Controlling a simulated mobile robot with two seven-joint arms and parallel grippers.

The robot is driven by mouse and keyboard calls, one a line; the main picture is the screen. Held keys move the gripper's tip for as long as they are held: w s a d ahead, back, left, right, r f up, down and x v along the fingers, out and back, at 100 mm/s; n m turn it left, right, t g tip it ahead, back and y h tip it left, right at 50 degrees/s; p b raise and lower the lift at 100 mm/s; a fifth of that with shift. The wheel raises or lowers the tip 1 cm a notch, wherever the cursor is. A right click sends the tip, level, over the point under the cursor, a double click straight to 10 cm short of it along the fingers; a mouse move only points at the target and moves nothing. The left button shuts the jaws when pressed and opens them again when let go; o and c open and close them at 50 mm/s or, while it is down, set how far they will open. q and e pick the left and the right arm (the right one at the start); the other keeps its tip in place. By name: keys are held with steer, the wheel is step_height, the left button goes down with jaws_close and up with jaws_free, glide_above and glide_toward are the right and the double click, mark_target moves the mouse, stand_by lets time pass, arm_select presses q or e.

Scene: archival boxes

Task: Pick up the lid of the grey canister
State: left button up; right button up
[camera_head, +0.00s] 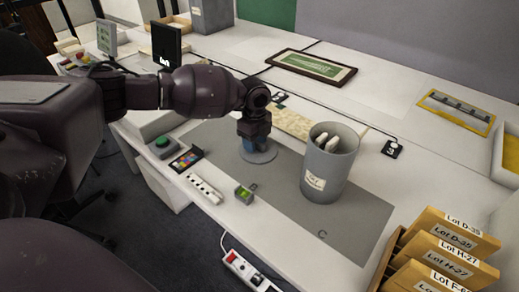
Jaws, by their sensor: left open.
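The grey canister (318,192) stands upright and uncovered on the dark grey mat (355,222). It has a handwritten label, and white rolled things stick up inside it. Its round grey lid (268,157) lies flat on the mat to the left of the canister. My left gripper (257,146) points down over the middle of the lid. It is open, with its fingertips low and close to the lid; any knob there is hidden or hard to tell from the fingers. My right gripper is not in view.
A box of lot envelopes (440,250) is at the lower right. A framed green picture (312,68) lies behind. The mat's front right is clear.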

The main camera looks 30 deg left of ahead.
arm_select(q)
jaws_close()
steer(key=shift+r, duration=0.1)
